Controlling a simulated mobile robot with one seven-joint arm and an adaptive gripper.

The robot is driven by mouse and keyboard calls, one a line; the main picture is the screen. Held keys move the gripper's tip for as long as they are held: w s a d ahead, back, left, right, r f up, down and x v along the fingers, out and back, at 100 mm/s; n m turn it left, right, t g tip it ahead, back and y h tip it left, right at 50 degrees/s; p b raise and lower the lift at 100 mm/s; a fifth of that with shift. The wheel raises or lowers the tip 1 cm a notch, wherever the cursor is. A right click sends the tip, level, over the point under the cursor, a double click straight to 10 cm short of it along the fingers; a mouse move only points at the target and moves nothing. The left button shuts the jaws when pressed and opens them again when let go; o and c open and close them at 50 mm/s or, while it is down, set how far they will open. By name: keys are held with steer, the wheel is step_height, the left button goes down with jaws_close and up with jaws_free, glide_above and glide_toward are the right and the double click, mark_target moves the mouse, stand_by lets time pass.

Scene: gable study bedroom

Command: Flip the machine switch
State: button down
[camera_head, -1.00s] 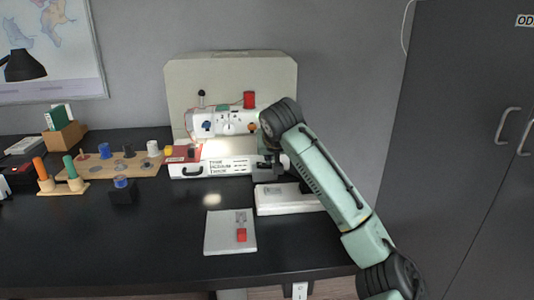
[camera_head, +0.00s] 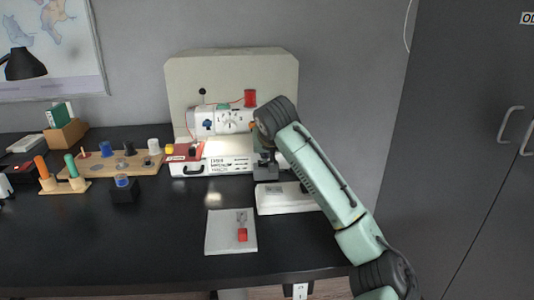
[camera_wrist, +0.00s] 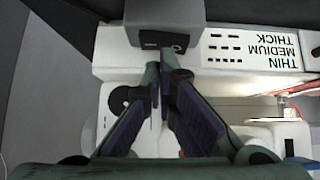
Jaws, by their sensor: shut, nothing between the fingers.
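The white machine (camera_head: 222,121) stands at the back of the desk. Its white base (camera_wrist: 245,52) carries the words THIN, MEDIUM and THICK in the wrist view. A grey box (camera_wrist: 165,22) sits at the base's end, with small dark details on its near face; it also shows in the head view (camera_head: 266,172). I cannot tell for sure which detail is the switch. My gripper (camera_wrist: 164,62) is shut and empty, with its fingertips close to the grey box's face. I cannot tell whether they touch. In the head view my arm largely hides the gripper.
A white slab (camera_head: 285,199) lies right of centre, partly behind my arm. A pale plate with a red block (camera_head: 242,235) lies in front. A wooden peg board (camera_head: 120,162) and a dark block (camera_head: 124,191) are to the left. The front-left desk is clear.

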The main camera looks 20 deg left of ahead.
step_height(320, 180, up, 4)
steer(key=p, duration=0.4)
steer(key=shift+w+d, duration=0.1)
steer(key=d+b+v, duration=0.1)
steer(key=v, duration=0.9)
steer(key=shift+w, duration=0.25)
